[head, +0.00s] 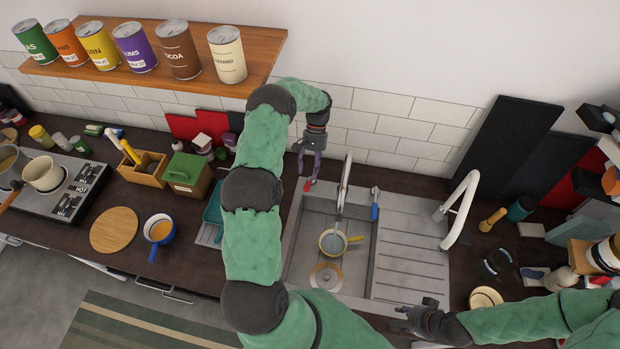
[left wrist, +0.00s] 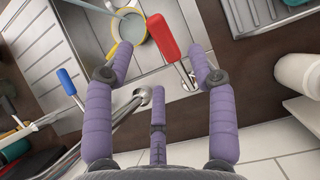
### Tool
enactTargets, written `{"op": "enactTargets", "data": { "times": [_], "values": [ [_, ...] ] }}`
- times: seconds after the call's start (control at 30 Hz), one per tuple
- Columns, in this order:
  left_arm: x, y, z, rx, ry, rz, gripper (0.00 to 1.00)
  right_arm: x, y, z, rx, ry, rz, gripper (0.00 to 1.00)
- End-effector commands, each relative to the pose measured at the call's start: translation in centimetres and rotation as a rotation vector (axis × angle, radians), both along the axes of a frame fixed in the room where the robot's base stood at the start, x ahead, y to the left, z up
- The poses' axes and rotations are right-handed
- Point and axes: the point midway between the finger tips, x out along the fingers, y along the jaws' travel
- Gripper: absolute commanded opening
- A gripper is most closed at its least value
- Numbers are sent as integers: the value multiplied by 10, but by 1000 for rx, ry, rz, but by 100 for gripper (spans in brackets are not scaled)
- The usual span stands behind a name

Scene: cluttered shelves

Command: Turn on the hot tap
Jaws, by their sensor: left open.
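The hot tap has a red lever handle (head: 307,186) on the left of the sink faucet (head: 344,185). In the left wrist view the red handle (left wrist: 168,37) stands between the fingers of my left gripper (left wrist: 162,62), on a thin metal stem. Those purple fingers are open, with a gap on both sides of the handle. In the head view my left gripper (head: 309,172) is just above the handle, pointing down. The cold tap's blue handle (head: 375,211) is right of the faucet and also shows in the left wrist view (left wrist: 66,81). My right gripper (head: 405,318) looks open and empty.
The sink basin (head: 299,262) holds a yellow-rimmed pan (head: 331,243). A shelf of cans (head: 270,45) hangs above left. A green-lidded box (head: 187,170) and utensil box (head: 146,175) stand on the left counter.

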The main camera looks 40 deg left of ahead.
Motion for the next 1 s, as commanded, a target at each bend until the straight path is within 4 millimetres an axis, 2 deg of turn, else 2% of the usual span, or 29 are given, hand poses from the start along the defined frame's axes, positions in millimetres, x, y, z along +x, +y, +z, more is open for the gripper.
{"op": "enactTargets", "data": {
  "times": [0.2, 0.4, 1.0],
  "values": [
    [20, 11, 35, -1, -2, 0, 57, 0, 0, 0, 0, 0, 0, 32],
    [31, 16, 54, -1, 0, 1, 57, 0, 0, 0, 0, 0, 0, 32],
    [33, 18, 60, -2, 1, 0, 57, 0, 0, 0, 0, 0, 0, 32]
  ]
}}
